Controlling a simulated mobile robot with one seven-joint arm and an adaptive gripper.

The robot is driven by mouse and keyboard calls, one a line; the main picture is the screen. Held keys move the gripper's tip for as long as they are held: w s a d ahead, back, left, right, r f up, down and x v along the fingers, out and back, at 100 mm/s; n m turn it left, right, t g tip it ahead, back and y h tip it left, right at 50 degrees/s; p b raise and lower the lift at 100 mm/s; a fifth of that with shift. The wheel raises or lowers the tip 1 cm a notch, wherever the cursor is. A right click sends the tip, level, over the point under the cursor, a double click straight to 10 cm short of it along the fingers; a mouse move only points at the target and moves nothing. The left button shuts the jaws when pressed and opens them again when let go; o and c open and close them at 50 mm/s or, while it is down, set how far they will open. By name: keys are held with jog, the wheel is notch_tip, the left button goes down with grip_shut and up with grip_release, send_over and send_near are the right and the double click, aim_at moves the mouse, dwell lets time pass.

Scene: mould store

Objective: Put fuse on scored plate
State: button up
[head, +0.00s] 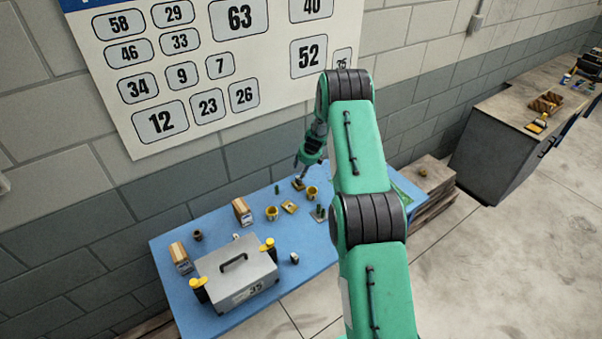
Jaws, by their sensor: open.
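My gripper (300,172) is at the back of the blue table, pointing down and open. It is just above a small tan piece (299,185); I cannot tell whether they touch. A flat yellow plate with a dark centre (289,207) lies in front of it. A thin grey plate (318,215) with a dark green upright piece lies to the right, partly near my arm. A small dark and pale cylinder (294,258) lies near the front edge. At this size I cannot tell which piece is the fuse or which plate is scored.
The blue table (220,218) also holds a grey case (237,275) with yellow-topped posts, two cartons (242,211) (180,257), two yellow cups (272,213) (312,192) and a dark cup (197,235). A wall stands behind. A cluttered bench (510,108) is at right.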

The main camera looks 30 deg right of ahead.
jog(key=shift+s+r, duration=0.25)
jog(key=shift+r, duration=0.35)
dwell(0.3)
jog(key=s+a+r+n, duration=0.2)
jog(key=a+r+n, duration=0.4)
jog(key=r, duration=0.6)
jog(key=s+a+r+n, duration=0.25)
jog(key=a+r, duration=0.55)
jog(key=r, duration=0.5)
jog(key=s+a+r+n, duration=0.5)
jog(key=s+a+r, duration=0.1)
jog(key=a+r, duration=0.15)
jog(key=s+a+r+n, duration=0.5)
jog(key=s+a+r, duration=0.1)
jog(key=r, duration=0.3)
jog(key=s+a+r+n, duration=0.4)
jog(key=s+a, duration=0.1)
jog(key=s, duration=0.3)
jog(key=s+a+r+n, duration=0.4)
jog(key=s, duration=0.5)
jog(key=s+a+n, duration=0.2)
jog(key=s+n, duration=0.3)
jog(key=s, duration=0.5)
jog(key=s+a+n+t, duration=0.1)
jog(key=s+n, duration=0.3)
jog(key=s, duration=0.7)
jog(key=shift+a+f+n, duration=0.35)
jog(key=shift+a, duration=0.5)
